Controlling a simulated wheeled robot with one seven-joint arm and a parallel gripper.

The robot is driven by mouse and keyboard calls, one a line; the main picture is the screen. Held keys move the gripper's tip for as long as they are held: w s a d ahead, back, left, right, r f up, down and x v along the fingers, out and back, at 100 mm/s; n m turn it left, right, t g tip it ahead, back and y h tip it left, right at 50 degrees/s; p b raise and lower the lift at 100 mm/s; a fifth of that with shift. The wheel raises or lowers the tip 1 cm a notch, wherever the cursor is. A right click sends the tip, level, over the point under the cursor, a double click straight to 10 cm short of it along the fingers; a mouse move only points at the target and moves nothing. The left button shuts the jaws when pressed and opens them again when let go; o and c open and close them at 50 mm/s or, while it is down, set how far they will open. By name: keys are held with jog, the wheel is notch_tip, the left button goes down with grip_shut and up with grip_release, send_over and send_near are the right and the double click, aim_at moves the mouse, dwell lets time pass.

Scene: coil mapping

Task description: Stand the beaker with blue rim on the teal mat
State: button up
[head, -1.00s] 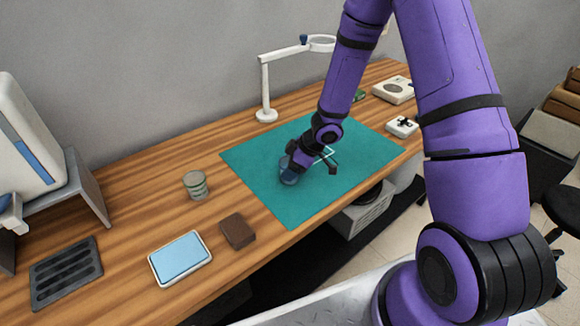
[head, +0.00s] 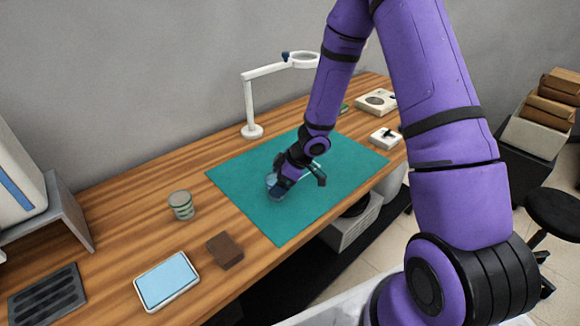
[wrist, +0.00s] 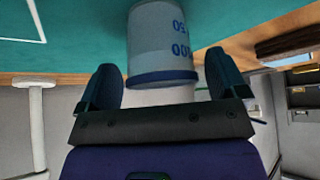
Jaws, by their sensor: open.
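The beaker with blue rim (wrist: 162,45) stands upright on the teal mat (head: 242,200), as the head view shows its clear body (head: 273,187) low on the mat's near-left part. The wrist view is upside down, so its blue rim shows at the bottom and its base is cut off at the top. My gripper (wrist: 160,90) is open, with one dark finger on each side of the beaker's rim end and a gap visible at both sides. In the head view my gripper (head: 279,182) is at the beaker and partly hides it.
A white lamp (head: 252,131) stands behind the mat. Much of the mat is bare.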

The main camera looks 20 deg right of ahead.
jog(key=s+d+r+m+t+h, duration=0.2)
jog(key=d+r+h, duration=0.15)
jog(key=r, duration=0.65)
jog(key=s+d+r+m+t+h, duration=0.1)
jog(key=d+r+m+h, duration=0.3)
jog(key=r, duration=0.7)
jog(key=s+d+r+m+t+h, duration=0.15)
jog(key=d+r, duration=0.35)
jog(key=r, duration=0.5)
jog(key=s+a+r+m+y, duration=0.1)
jog(key=s+a+r, duration=0.1)
jog(key=s, duration=0.6)
jog(key=s+a+r+m+g+y, duration=0.1)
jog(key=s+a+r+m, duration=0.1)
jog(key=s, duration=0.6)
jog(key=s+a+r+m+g+y, duration=0.1)
jog(key=s+r, duration=0.3)
jog(key=s, duration=0.4)
jog(key=shift+s+a+m, duration=0.3)
jog(key=shift+a+m, duration=0.25)
jog(key=shift+a, duration=0.05)
